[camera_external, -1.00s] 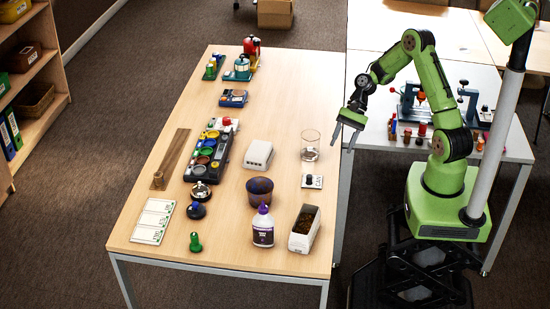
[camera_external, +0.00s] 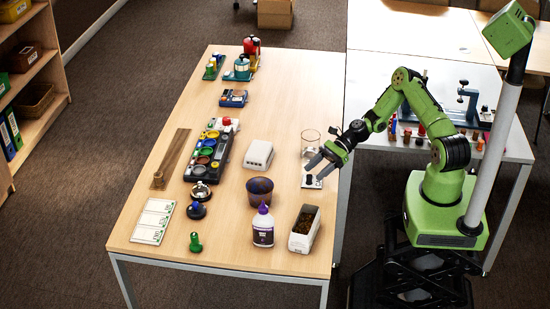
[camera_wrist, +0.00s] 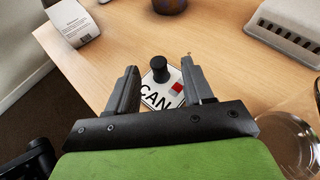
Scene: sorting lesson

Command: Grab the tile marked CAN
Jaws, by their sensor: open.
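The white tile marked CAN (camera_wrist: 157,95) lies on the wooden table and has a black knob (camera_wrist: 159,68) on top and a small red patch. In the outside view the tile (camera_external: 311,184) is near the table's right edge, partly covered by my gripper (camera_external: 313,167). In the wrist view my open gripper (camera_wrist: 160,78) has one finger on each side of the tile's knob, with gaps on both sides. Nothing is held. I cannot tell how far the fingertips are above the tile.
A clear glass (camera_external: 309,139) stands just behind the tile.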

